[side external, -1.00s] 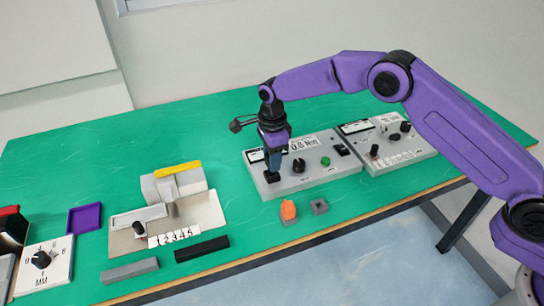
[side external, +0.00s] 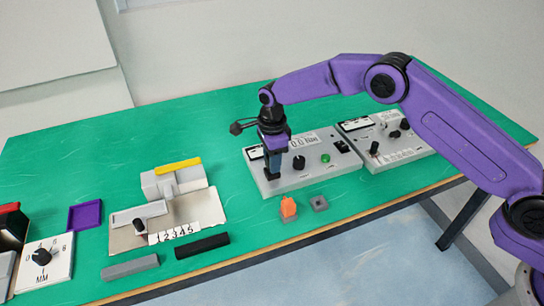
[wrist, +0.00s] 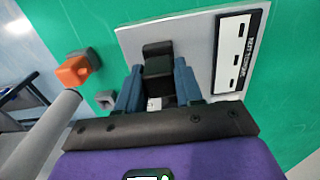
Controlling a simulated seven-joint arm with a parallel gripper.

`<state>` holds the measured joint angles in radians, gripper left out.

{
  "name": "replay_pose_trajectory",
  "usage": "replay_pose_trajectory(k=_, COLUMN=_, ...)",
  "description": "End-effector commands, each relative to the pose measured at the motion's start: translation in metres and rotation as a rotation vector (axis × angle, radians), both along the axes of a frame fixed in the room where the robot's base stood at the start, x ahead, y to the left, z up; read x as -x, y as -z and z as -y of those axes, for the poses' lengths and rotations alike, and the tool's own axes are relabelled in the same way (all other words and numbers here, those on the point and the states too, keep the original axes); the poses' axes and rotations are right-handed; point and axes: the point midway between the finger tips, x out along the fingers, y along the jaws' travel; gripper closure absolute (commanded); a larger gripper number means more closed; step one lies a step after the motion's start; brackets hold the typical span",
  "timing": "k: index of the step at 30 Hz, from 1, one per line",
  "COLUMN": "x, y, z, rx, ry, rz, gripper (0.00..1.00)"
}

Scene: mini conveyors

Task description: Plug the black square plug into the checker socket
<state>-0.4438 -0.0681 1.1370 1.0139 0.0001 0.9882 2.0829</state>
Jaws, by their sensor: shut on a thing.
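My gripper (side external: 273,165) points down over the front left part of a grey checker box (side external: 308,178) with a display, black knob and green button. Its blue fingers are shut on the black square plug (side external: 272,176), which is at the box's top face. In the wrist view, the plug (wrist: 157,66) sits between the two fingers (wrist: 157,78), above the checker's pale panel (wrist: 198,50). The socket cannot be seen, and I cannot tell how deep the plug sits.
A second grey panel (side external: 378,150) stands right of the checker. An orange piece (side external: 288,207) and a small grey socket block (side external: 319,204) lie in front. Left are a vise-like fixture (side external: 170,215), black bar (side external: 202,247), grey bar (side external: 130,267) and purple tray (side external: 84,216).

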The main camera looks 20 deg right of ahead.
Motion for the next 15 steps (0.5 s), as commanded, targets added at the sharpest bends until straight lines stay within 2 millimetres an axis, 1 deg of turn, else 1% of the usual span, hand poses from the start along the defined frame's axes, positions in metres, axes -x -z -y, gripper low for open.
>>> replay_pose_trajectory(k=14, x=0.0001, y=0.0106, z=-0.0001, rx=0.000, ry=0.000, rz=0.000, gripper=0.94)
replay_pose_trajectory(k=15, x=0.0000, y=0.0103, z=-0.0001, rx=-0.001, ry=0.000, rz=0.001, gripper=0.54)
